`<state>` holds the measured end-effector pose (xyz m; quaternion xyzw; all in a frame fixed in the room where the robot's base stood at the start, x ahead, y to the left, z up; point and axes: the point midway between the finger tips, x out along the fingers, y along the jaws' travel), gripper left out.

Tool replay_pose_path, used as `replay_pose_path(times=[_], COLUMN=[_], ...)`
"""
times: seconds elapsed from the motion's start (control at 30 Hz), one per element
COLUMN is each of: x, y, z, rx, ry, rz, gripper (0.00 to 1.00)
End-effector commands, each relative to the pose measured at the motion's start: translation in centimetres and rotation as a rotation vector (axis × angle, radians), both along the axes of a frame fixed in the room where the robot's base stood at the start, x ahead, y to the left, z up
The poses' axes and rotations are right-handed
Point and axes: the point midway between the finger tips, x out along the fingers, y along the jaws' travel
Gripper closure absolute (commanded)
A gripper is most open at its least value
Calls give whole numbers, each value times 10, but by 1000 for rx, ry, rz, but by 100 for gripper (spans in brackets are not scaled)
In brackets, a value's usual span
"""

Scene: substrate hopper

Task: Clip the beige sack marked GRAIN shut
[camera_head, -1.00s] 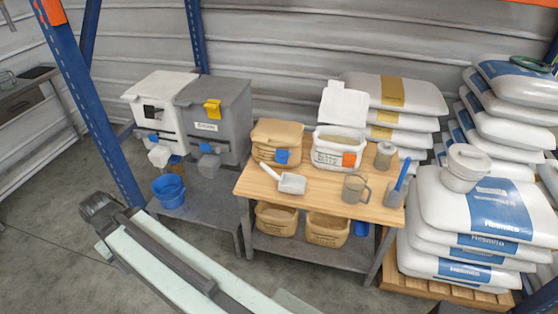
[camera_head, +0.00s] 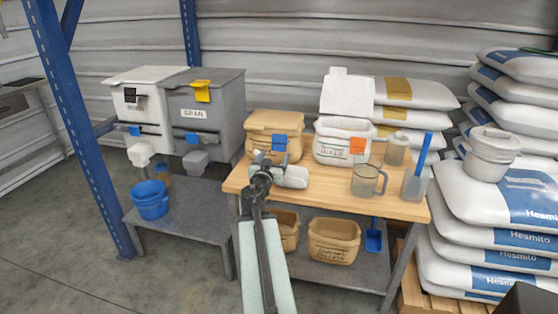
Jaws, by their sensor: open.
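A beige sack (camera_head: 262,124) stands at the back left of the wooden table, its top folded over. A blue clip (camera_head: 279,142) is on its front; I cannot tell how firmly it grips, and I read no GRAIN mark on it. Two more beige sacks, a left one (camera_head: 288,230) and a right one (camera_head: 334,240), stand on the shelf below with open tops; the right one's label is too small to read. My gripper (camera_head: 262,168) is open, in front of the upper beige sack and over the table's left front edge. It holds nothing that I can see.
A white sack (camera_head: 330,150) with an orange clip (camera_head: 357,146) stands beside the upper beige one. Hoppers and a blue bucket (camera_head: 150,200) are left.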

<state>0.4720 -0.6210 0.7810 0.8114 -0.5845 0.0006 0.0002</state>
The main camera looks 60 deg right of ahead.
Motion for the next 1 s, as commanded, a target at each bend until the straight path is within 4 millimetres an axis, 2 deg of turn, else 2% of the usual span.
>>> replay_pose_path(times=[0.17,0.57,0.83,0.87,1.0], x=[3,24,25,25,24], y=[-7,-70,-74,-74,-74], z=[2,2,1,1,1], rx=[0,1,1,1,1], ry=[0,0,0,0,0], rz=[-1,-2,-2,-2,-2], gripper=[27,27,27,30,69])
